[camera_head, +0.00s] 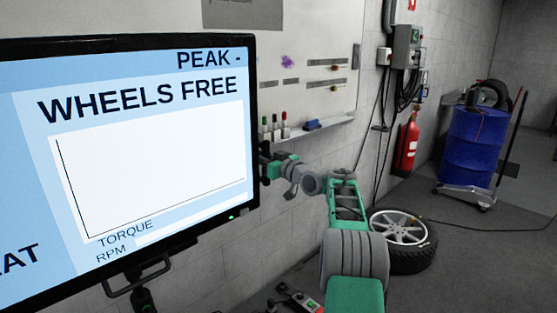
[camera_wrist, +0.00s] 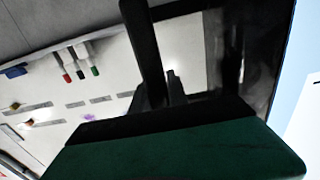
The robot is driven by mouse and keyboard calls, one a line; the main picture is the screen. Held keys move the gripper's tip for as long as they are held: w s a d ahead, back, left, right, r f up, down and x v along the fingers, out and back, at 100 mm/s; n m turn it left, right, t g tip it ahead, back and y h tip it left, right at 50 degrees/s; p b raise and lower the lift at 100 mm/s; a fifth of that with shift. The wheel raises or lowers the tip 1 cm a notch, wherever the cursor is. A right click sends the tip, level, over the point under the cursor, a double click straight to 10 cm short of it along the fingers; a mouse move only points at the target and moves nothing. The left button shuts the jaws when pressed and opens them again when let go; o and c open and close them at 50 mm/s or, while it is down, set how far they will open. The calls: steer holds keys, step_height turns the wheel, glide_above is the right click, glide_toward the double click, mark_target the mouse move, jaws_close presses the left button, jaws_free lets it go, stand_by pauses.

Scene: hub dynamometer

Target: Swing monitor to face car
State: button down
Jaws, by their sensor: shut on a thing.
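The monitor (camera_head: 150,150) fills the left of the head view. Its lit screen reads "WHEELS FREE" and "PEAK -", with an empty graph, and is seen at a slant. A dark handle (camera_head: 127,283) hangs under its lower edge. My gripper (camera_head: 265,165) is at the monitor's right edge and partly hidden behind it. It is shut on the monitor, but the exact part held is hard to see. In the wrist view, the monitor's dark back (camera_wrist: 245,50) is close at the right, with a strip of pale screen beyond its edge. No car is in view.
A whiteboard (camera_head: 315,80) with markers hangs on the wall behind the monitor. A loose wheel (camera_head: 402,240) lies on the floor right of my arm. A fire extinguisher (camera_head: 409,145) and a blue drum (camera_head: 472,148) on a trolley stand farther back. A cable crosses the floor.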

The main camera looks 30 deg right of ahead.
steer(key=shift+w+a, duration=0.1)
steer(key=shift+w, duration=0.15)
steer(key=c, duration=1.3)
jaws_free()
steer(key=shift+s, duration=0.1)
steer(key=shift+s, duration=0.1)
steer(key=b+v, duration=0.2)
steer(key=v, duration=0.5)
steer(key=shift+s, duration=0.35)
